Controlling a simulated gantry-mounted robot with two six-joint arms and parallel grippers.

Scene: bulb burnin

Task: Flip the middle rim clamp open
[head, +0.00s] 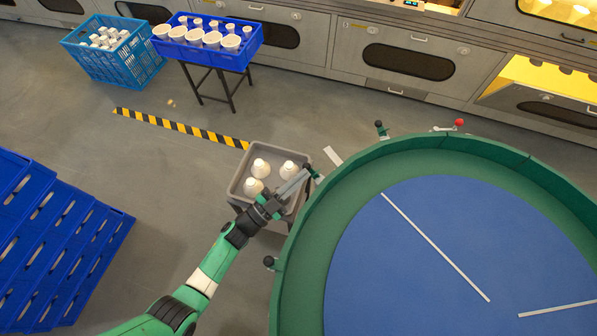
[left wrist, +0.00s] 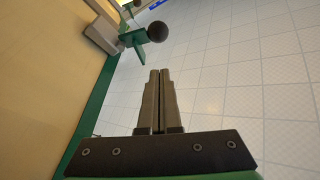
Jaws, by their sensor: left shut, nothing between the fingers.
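The green-rimmed round table carries several clamps along its rim (head: 284,290). The middle rim clamp (head: 318,178), of the three with dark knobs, is at the rim's left side, partly covered by my left gripper (head: 305,175). In the left wrist view a clamp with a green lever and black ball knob (left wrist: 157,32) sits at the rim, above and slightly left of the fingertips. My left gripper (left wrist: 159,72) is shut and empty, its tips close to the knob; a gap shows in the wrist view. My right gripper is out of view.
Other rim clamps have a black knob at the back (head: 379,125), a red knob (head: 459,122) and a dark knob at the lower left (head: 268,261). A grey bin (head: 236,190) with white bulbs stands below my left gripper. Blue crates (head: 75,250) stand at left.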

